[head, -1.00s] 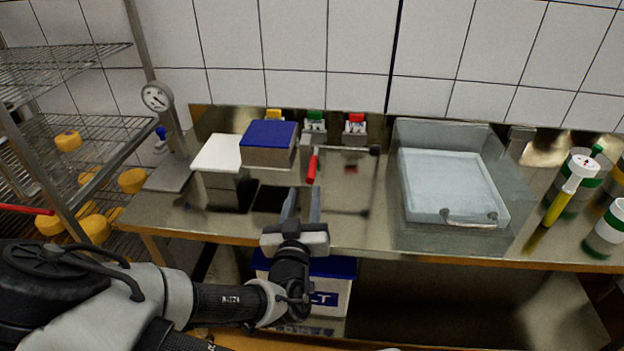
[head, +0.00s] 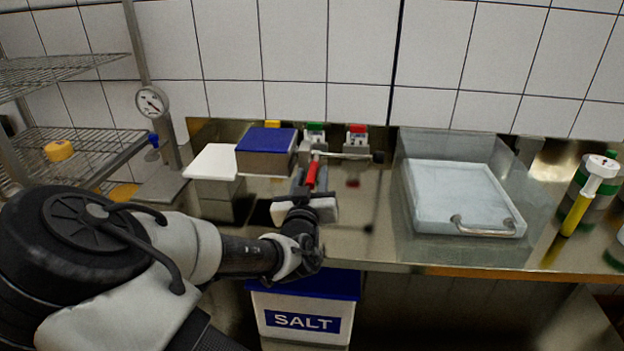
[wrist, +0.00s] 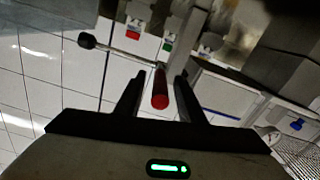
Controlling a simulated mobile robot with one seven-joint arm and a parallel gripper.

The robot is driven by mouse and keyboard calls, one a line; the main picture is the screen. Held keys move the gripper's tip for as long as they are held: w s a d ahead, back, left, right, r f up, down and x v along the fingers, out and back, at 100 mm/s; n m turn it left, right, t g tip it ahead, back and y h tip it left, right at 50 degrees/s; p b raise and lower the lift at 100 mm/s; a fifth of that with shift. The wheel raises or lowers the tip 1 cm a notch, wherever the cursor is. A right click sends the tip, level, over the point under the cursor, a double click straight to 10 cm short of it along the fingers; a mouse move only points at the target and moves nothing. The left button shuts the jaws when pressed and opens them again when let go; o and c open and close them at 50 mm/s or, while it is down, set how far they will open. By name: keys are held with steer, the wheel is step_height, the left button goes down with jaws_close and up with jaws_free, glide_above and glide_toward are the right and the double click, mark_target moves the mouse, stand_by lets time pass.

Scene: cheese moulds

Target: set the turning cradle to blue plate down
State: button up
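The turning cradle shows a blue plate (head: 266,139) facing up on top of a grey-brown block (head: 264,163). A red handle (head: 311,173) sits at its right, beside a metal rod with a black knob (head: 377,157). My gripper (head: 306,184) is at the handle. In the wrist view its fingers (wrist: 158,92) are apart, one on each side of the red handle (wrist: 160,88), with gaps visible, so it is not closed on it. The cradle's underside is hidden.
A white slab (head: 213,162) lies left of the blue plate. Small green (head: 315,127) and red (head: 357,129) tagged items stand behind. A SALT box (head: 303,317) stands below the counter edge.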

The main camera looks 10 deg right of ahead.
steer(key=shift+w, duration=0.15)
steer(key=shift+c, duration=0.5)
jaws_close()
steer(key=shift+r+p, duration=0.2)
steer(key=shift+p, duration=0.1)
